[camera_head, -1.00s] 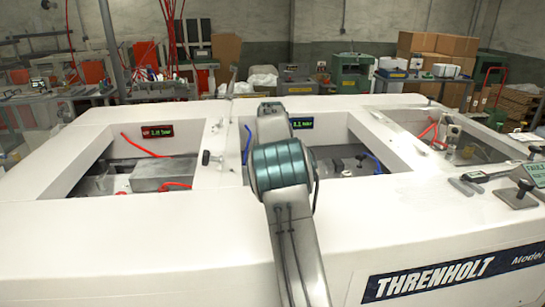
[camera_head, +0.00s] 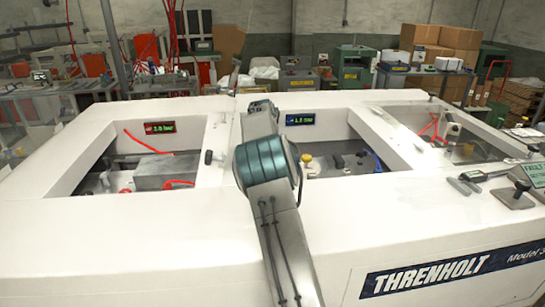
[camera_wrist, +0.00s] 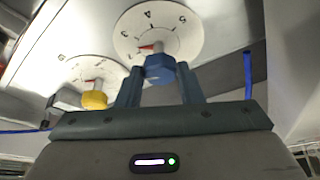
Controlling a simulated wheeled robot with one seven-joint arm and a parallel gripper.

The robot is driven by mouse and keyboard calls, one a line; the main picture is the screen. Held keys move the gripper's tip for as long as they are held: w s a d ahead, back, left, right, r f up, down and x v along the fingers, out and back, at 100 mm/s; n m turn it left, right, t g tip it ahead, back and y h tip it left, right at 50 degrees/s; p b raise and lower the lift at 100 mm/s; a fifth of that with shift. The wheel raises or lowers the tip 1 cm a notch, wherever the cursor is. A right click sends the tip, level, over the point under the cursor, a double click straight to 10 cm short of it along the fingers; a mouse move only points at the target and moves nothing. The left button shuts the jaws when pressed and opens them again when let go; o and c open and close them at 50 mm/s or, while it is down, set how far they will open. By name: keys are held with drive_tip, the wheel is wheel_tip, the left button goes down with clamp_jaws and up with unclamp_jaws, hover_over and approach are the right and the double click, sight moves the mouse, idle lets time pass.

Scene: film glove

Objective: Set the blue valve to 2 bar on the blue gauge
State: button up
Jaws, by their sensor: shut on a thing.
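The blue valve (camera_wrist: 160,67) is a faceted blue knob in the wrist view, in front of a round white numbered dial (camera_wrist: 178,33) with a red pointer. My gripper (camera_wrist: 160,72) is shut on it, with one finger on each side. In the head view my arm hides the valve and gripper. The blue gauge (camera_head: 299,119) is a small blue-framed display on the back wall of the middle opening. Its small digits look like a little over 1 bar, but I cannot read them surely.
A yellow valve (camera_wrist: 95,99) with its own dial is close left of my gripper; it also shows in the head view (camera_head: 306,158). A red-framed gauge (camera_head: 159,127) is in the left opening. The white machine housing (camera_head: 170,235) rims the openings.

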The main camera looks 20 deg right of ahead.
drive_tip(key=o, duration=1)
drive_tip(key=shift+c, duration=0.2)
drive_tip(key=shift+r, duration=0.1)
drive_tip(key=b+v, duration=0.2)
drive_tip(key=v, duration=1)
drive_tip(key=shift+d, duration=0.1)
